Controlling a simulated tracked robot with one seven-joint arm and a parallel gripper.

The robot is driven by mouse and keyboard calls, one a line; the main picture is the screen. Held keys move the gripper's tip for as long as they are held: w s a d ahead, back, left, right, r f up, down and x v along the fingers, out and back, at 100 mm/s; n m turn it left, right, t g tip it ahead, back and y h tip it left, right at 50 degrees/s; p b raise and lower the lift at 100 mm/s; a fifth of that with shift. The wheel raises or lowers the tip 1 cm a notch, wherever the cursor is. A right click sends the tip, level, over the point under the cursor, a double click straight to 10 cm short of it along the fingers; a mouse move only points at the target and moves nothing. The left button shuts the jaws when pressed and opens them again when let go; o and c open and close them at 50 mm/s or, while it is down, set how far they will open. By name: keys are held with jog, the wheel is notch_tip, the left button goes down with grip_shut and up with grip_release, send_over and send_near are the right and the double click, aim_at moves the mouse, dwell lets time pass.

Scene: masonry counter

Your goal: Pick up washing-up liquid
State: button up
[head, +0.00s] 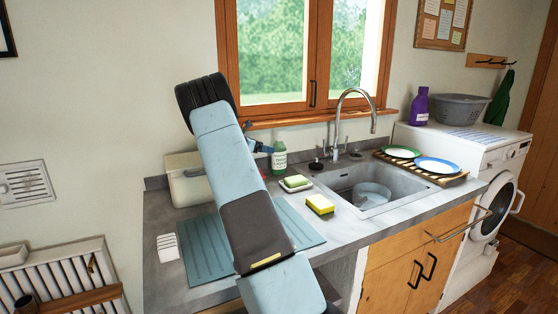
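The washing-up liquid is most likely the small green bottle with a pale label (279,158), upright at the back of the counter, left of the sink. My arm rises across the middle of the head view and hides part of the counter. What shows of my gripper (263,148) is a small blue and dark part past the arm's right edge, beside the bottle's upper left. The rest is hidden behind my arm. I cannot tell whether its fingers touch the bottle or are open or shut.
A soap dish with a green-white bar (296,183) and a yellow sponge (320,204) lie near the bottle. The sink (340,182) and tap (338,120) are to the right. A cream bin (185,185) stands left. A purple bottle (420,107) stands on the washing machine.

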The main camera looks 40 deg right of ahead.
aim_at(282, 150)
jog(key=x, duration=1.1)
jog(key=shift+s, duration=0.1)
jog(key=c, duration=1.2)
jog(key=shift+c, duration=0.5)
jog(key=shift+r, duration=0.15)
